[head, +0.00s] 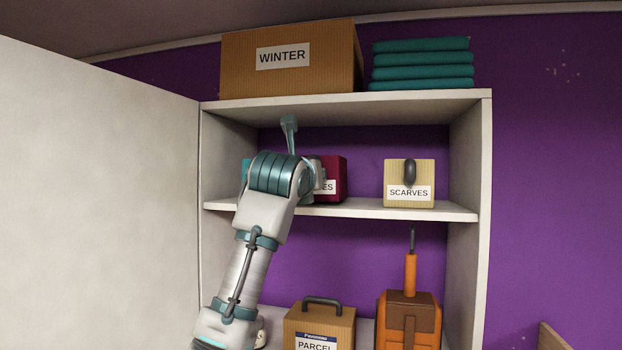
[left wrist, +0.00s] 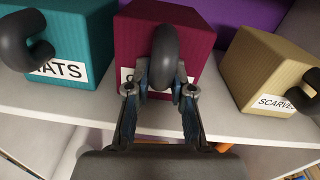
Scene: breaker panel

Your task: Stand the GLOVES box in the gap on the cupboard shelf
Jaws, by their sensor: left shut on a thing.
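The GLOVES box is the maroon box (head: 334,169) on the middle cupboard shelf; my arm covers its left part, leaving only "ES" of its label visible. In the left wrist view the maroon box (left wrist: 196,45) is straight ahead, with a dark loop handle (left wrist: 164,50) on its front. My left gripper (left wrist: 162,82) is shut on that handle. The box stands upright between the teal HATS box (left wrist: 78,40) and the tan SCARVES box (left wrist: 265,65), with space on both sides. Its base is at shelf level; whether it bears on the board is unclear. My right gripper is not in view.
The middle shelf (head: 450,211) has free board around the SCARVES box (head: 395,172). A WINTER box (head: 330,60) and folded teal cloths (head: 420,64) lie on top. A PARCEL box (head: 335,322) and an orange bag (head: 425,315) stand below. A pale panel (head: 95,190) is at left.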

